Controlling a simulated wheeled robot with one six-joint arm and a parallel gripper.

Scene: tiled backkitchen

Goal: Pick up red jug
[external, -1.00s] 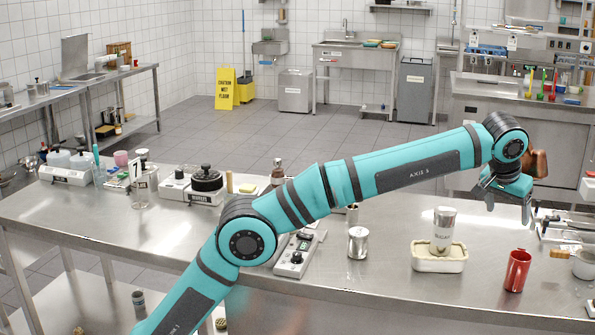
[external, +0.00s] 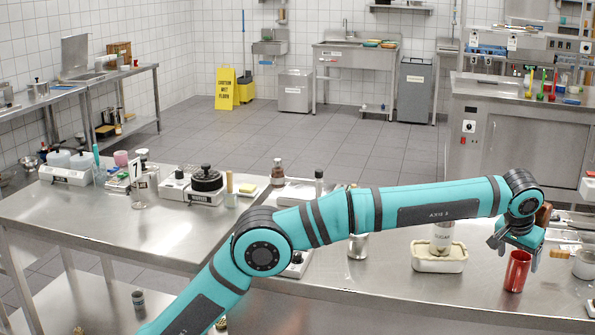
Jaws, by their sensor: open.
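The red jug (external: 516,272) stands upright on the steel table at the right of the external view. My gripper (external: 517,256) points down over the jug, with its fingers apart. The fingers are close to the jug's rim. In this single view I cannot tell whether they are on either side of the rim or a little in front of or behind it. The jug's top edge is partly hidden by the gripper.
Left of the jug, a white tub (external: 439,262) holds a sugar canister (external: 442,236), partly behind my arm. A metal can (external: 358,246) stands further left. A grey pot (external: 584,265) and a wooden block (external: 559,254) are close on the right. The table front is clear.

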